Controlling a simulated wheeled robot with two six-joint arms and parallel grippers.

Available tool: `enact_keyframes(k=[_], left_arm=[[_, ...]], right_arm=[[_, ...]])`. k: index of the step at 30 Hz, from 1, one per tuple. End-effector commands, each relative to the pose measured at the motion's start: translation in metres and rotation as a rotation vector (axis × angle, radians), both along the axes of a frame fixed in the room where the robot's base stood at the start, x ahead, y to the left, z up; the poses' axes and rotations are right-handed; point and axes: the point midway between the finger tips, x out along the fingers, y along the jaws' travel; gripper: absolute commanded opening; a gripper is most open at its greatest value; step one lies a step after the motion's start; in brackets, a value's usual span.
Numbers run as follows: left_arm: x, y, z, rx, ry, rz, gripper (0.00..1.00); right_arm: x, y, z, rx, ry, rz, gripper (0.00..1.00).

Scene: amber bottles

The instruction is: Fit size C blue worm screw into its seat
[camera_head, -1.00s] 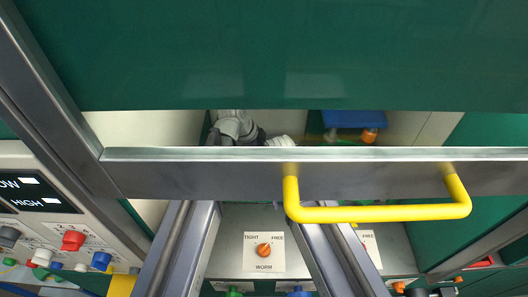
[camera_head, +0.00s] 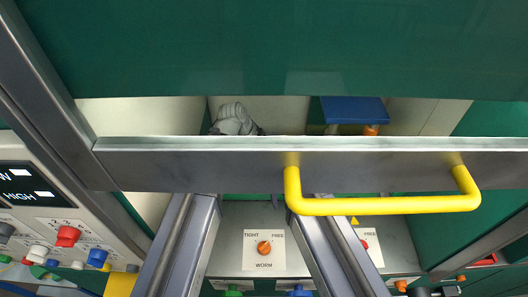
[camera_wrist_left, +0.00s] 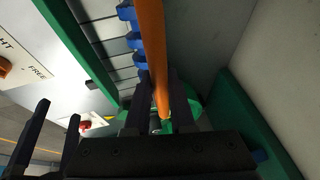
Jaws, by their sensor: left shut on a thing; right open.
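In the left wrist view the black fingers of my left gripper (camera_wrist_left: 161,118) are closed around the lower end of a long orange rod (camera_wrist_left: 153,45). A blue ridged piece (camera_wrist_left: 134,40), like a worm thread, shows along the rod's left side; I cannot tell whether the two are joined. A green round part (camera_wrist_left: 190,106) sits behind the fingers. Two dark, spread fingers at the left look like my right gripper (camera_wrist_left: 60,109), open and empty. The head view hides both gripper tips behind the steel bar. The seat is not clearly visible.
A green sash with a steel bar (camera_head: 240,162) and yellow handle (camera_head: 385,207) crosses the head view. Below is a WORM panel with an orange knob (camera_head: 264,248). Behind are a blue block (camera_head: 354,110) and an orange piece (camera_head: 371,130).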

Motion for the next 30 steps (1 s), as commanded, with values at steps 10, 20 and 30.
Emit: enact_keyframes(k=[10, 20, 30], left_arm=[[0.0002, -0.0004, -0.0022, -0.001, -0.001, 0.000, 0.00], [0.0002, -0.0003, -0.0044, -0.001, -0.001, 0.000, 0.32], [0.0001, -0.0002, -0.0047, 0.000, 0.000, 0.000, 0.57]], right_arm=[[0.0000, 0.0000, -0.0024, 0.000, 0.000, 0.000, 0.57], [0.0000, 0.0000, -0.0045, 0.000, 0.000, 0.000, 0.57], [0.0000, 0.0000, -0.0046, 0.000, 0.000, 0.000, 0.57]])
